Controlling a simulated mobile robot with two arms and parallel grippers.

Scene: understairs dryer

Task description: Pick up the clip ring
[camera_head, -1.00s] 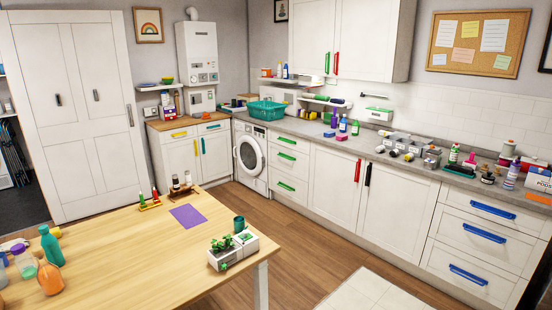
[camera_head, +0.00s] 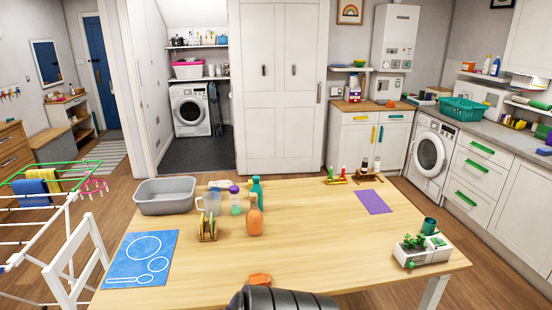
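A pink ring (camera_head: 95,187) with small parts hanging below it, which looks like the clip ring, is at the far left in the head view. It is at the right end of the white drying rack (camera_head: 52,236), near the rack's green rail. It is small here, so I cannot tell how it is attached. Neither of my grippers shows. A dark ribbed part at the bottom edge looks like part of my own arm.
The wooden table (camera_head: 310,235) fills the middle, holding a grey basin (camera_head: 165,196), bottles (camera_head: 255,215), a blue mat (camera_head: 140,258) and a planter (camera_head: 422,252). A white chair (camera_head: 75,265) stands between rack and table. Floor shows beyond the rack.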

